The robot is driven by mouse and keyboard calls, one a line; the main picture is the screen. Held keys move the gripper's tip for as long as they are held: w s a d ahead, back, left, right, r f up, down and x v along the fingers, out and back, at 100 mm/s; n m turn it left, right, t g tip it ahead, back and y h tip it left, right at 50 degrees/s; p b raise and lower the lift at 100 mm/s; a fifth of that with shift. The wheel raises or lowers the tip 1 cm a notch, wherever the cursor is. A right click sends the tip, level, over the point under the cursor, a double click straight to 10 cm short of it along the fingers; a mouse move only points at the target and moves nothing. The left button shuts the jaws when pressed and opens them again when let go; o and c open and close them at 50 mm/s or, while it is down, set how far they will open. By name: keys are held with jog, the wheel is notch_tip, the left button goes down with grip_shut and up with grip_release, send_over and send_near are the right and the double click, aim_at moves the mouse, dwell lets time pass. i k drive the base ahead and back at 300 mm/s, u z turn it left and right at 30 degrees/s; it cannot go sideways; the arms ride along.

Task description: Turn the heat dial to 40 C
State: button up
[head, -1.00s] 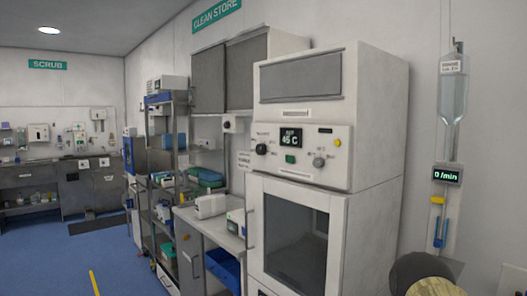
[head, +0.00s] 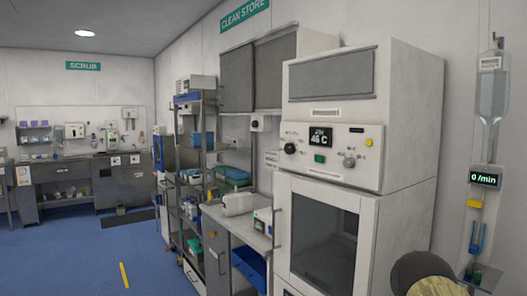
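The white warming cabinet (head: 411,130) stands at the centre right in the head view, its door shut. Its panel carries a black dial (head: 290,148) on the left and a grey dial (head: 349,162) on the right. Small marks surround both dials but are too small to read, so I cannot tell which sets the heat. A dark display (head: 320,137) between them seems to read 46 C, with blurred text above. A green button (head: 319,158) sits below it and a yellow one (head: 368,142) at the right.
A counter (head: 222,217) with a blue bin (head: 248,267) below and a loaded metal rack (head: 207,150) stand left of the cabinet. A drip bag (head: 492,90) and pump (head: 485,180) hang at right. Blue floor (head: 80,255) lies open at left.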

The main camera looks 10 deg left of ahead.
aim_at(289, 148)
jog(key=u, duration=1.5)
jog(key=i, duration=3.7)
jog(key=z, duration=3.7)
